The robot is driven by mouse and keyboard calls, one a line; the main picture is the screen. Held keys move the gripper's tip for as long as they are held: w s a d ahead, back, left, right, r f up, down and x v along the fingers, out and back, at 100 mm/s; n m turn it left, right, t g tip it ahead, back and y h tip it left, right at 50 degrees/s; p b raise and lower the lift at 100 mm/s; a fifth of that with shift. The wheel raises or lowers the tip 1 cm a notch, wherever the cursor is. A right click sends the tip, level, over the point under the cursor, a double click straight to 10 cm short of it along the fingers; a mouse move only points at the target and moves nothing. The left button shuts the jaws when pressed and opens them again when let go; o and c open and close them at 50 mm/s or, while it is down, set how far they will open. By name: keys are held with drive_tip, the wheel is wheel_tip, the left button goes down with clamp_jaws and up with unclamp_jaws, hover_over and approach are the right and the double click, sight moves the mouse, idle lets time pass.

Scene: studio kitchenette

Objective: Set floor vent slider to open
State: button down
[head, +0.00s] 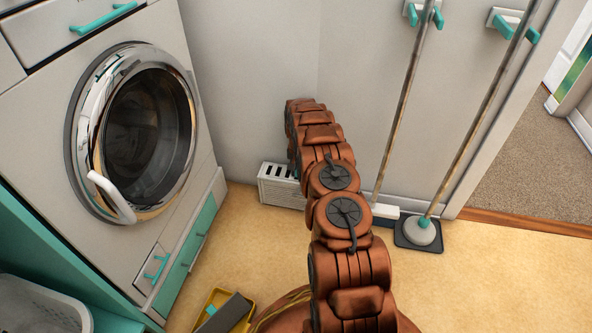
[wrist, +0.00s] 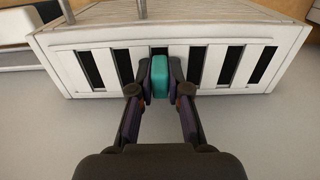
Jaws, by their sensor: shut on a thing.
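The floor vent (head: 284,188) is a white slatted box low against the wall, right of the washing machine. In the head view my arm hides its right part and my gripper. In the wrist view the vent (wrist: 100,43) spans the top, with dark slots on both sides of a teal slider knob (wrist: 159,76). My gripper (wrist: 159,82) has one finger on each side of the knob and is shut on it. The knob stands near the middle of the slotted face.
A washing machine (head: 140,130) with a white door handle stands at left. A broom (head: 385,209) and a plunger-like tool (head: 424,232) hang or stand against the wall at right. A yellow dustpan-like item (head: 213,300) lies on the floor in front.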

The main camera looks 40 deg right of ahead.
drive_tip(key=c, duration=1.3)
unclamp_jaws()
drive_tip(key=shift+s+d, duration=0.2)
drive_tip(key=shift+d, duration=0.1)
drive_tip(key=shift+o, duration=0.9)
drive_tip(key=shift+a, duration=0.1)
drive_tip(key=shift+w+r, duration=0.1)
drive_tip(key=shift+r, duration=0.05)
wheel_tip(320, 180, up, 12)
